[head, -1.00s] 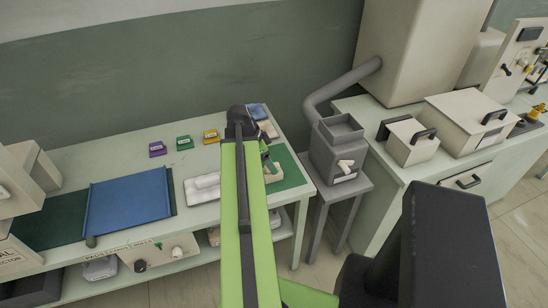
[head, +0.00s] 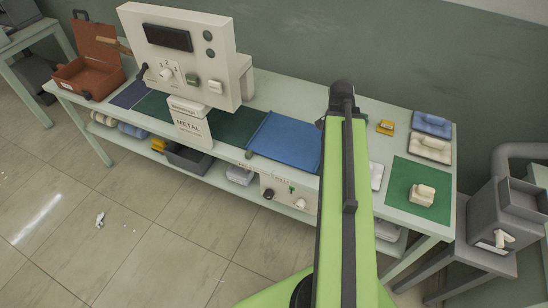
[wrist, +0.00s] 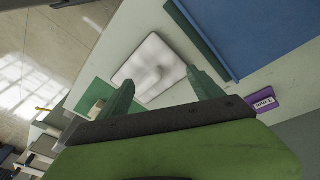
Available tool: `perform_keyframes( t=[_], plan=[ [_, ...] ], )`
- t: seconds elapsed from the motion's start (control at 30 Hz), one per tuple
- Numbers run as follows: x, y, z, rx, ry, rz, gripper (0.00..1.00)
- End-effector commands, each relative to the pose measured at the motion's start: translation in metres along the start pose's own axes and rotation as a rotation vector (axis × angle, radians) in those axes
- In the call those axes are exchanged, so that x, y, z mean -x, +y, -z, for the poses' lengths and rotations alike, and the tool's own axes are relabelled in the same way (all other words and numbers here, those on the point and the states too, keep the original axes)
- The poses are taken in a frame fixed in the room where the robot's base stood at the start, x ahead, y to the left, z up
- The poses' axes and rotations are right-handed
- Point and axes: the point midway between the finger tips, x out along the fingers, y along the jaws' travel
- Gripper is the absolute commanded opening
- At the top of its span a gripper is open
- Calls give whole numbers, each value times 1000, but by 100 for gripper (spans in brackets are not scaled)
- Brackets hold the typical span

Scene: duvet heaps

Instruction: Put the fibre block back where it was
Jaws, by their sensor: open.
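A cream block (head: 422,194) with a smaller raised part sits on the green mat (head: 402,208) at the table's right end. It also shows, partly hidden by a finger, in the wrist view (wrist: 97,109). A white tray (head: 377,176) lies left of the mat, mostly hidden behind my arm. In the wrist view a soft-looking white lump (wrist: 150,68) lies on this tray. I cannot tell for sure which piece is the fibre block. My gripper (wrist: 163,92) is open and empty, its green fingers above the table near the tray. In the head view my arm hides the fingers.
A blue sheet (head: 288,139) lies on the table left of my arm. A metal detector cabinet (head: 190,55) and an open orange case (head: 90,70) stand further left. Folded blue and cream pieces (head: 431,147) lie behind the mat. A grey machine (head: 500,215) stands right of the table.

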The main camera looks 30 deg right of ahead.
Motion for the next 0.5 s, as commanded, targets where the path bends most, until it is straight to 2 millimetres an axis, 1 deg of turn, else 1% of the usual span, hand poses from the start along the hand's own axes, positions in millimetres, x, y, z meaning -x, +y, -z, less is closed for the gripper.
perform_keyframes(
  t=[0.03,0.07,0.1,0.17,0.2,0.27,0.3,0.4,0.43,0.47,0.5],
  plan=[
    [12,-38,-46,199,-13,34,75],
    [19,-56,-73,318,-21,53,75],
    [28,-79,-110,478,-32,80,75],
    [41,-106,-166,710,-44,118,75],
    [50,-119,-201,854,-50,142,75],
    [60,-132,-250,1045,-58,174,75],
    [66,-138,-277,1153,-62,192,75],
    [76,-144,-326,1347,-68,225,75],
    [78,-145,-335,1383,-69,231,75],
    [78,-144,-333,1410,-70,236,75],
    [78,-144,-336,1434,-70,240,75]
  ],
)
